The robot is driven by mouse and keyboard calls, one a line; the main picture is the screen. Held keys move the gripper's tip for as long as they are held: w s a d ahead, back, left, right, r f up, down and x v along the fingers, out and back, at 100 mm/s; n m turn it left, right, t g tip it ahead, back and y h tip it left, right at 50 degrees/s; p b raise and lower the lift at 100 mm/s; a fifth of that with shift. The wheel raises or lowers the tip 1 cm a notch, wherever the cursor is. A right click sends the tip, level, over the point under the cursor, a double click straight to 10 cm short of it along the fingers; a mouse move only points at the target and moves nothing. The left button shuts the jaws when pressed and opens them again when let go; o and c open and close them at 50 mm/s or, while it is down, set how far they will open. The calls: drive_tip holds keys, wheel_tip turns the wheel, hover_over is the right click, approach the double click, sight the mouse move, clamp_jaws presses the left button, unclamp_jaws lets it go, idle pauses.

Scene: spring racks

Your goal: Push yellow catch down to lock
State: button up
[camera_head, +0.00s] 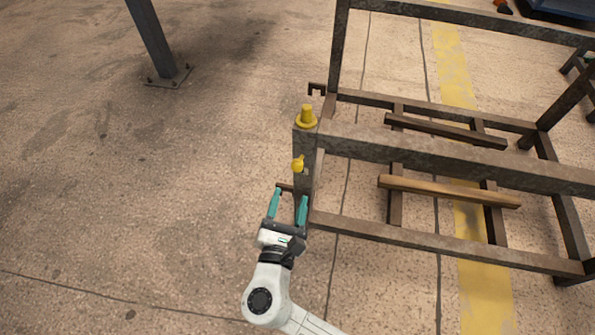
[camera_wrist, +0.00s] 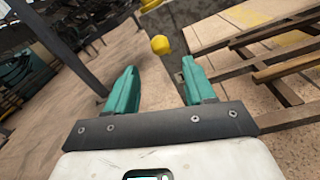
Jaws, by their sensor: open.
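The yellow catch (camera_head: 298,164) is a small knob with a short upper tip on the side of the rack's near left post. A yellow stepped cap (camera_head: 306,117) sits on top of that post. My gripper (camera_head: 288,193) is open and empty, with teal fingers, and appears below the catch in the head view. In the wrist view my gripper (camera_wrist: 157,82) points toward the catch (camera_wrist: 160,45), which shows beyond and between the fingertips, apart from them. The cap is partly cut off at the top of the wrist view (camera_wrist: 150,4).
The brown metal rack (camera_head: 430,152) extends to the right, with rails and wooden bars. A grey column (camera_head: 153,40) is bolted to the floor at the upper left. The concrete floor (camera_head: 130,170) left of the rack is clear. A yellow floor stripe (camera_head: 486,285) runs beneath the rack.

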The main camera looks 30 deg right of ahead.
sight(296, 170)
drive_tip(key=b+x, duration=0.1)
drive_tip(key=x, duration=0.9)
drive_tip(key=shift+w+d, duration=0.25)
clamp_jaws()
idle(0.4)
